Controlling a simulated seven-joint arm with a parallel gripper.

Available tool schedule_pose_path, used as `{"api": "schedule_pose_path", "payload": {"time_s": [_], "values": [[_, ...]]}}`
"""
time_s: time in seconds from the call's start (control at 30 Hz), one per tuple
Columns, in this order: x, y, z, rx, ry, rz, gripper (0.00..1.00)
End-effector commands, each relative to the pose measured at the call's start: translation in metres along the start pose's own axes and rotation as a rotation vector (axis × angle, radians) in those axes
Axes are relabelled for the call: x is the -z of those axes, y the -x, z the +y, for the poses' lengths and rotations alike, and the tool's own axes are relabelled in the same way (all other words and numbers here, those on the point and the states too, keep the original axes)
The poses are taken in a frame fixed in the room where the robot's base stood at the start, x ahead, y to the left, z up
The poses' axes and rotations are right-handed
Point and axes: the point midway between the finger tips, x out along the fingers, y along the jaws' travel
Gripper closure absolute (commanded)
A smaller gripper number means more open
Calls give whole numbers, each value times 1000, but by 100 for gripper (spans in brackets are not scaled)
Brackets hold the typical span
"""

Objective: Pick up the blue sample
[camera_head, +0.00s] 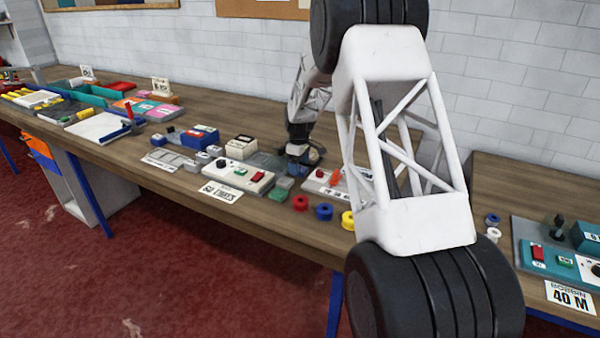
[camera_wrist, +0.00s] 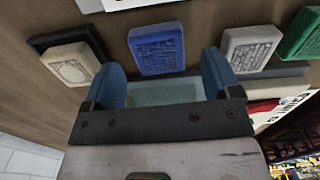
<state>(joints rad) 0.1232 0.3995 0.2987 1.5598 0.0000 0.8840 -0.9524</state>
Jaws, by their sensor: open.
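The blue sample (camera_wrist: 158,48) is a flat rectangular block with a textured face. In the wrist view it lies just beyond and between the two blue fingertips of my gripper (camera_wrist: 160,65), which is open with nothing held. I cannot tell whether either finger touches it. In the head view my gripper (camera_head: 302,158) is low over the table behind the white control box; I cannot make out the blue sample there.
In the wrist view a beige sample (camera_wrist: 72,62) lies left, a grey sample (camera_wrist: 250,46) close right, and a green sample (camera_wrist: 301,34) farther right. In the head view a control box (camera_head: 238,178) and red, blue and yellow rolls (camera_head: 324,211) stand near the table's front edge.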

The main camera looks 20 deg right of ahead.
Motion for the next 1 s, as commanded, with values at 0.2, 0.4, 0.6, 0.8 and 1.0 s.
{"api": "schedule_pose_path", "payload": {"time_s": [0.2, 0.4, 0.6, 0.8, 1.0], "values": [[0, -17, 0, 0, 0, 0, 17], [0, -18, 0, 0, 0, 0, 17], [0, -18, 0, 0, 0, 0, 17], [0, -18, 0, 0, 0, 0, 20], [0, -18, 0, 0, 0, 0, 51]]}}
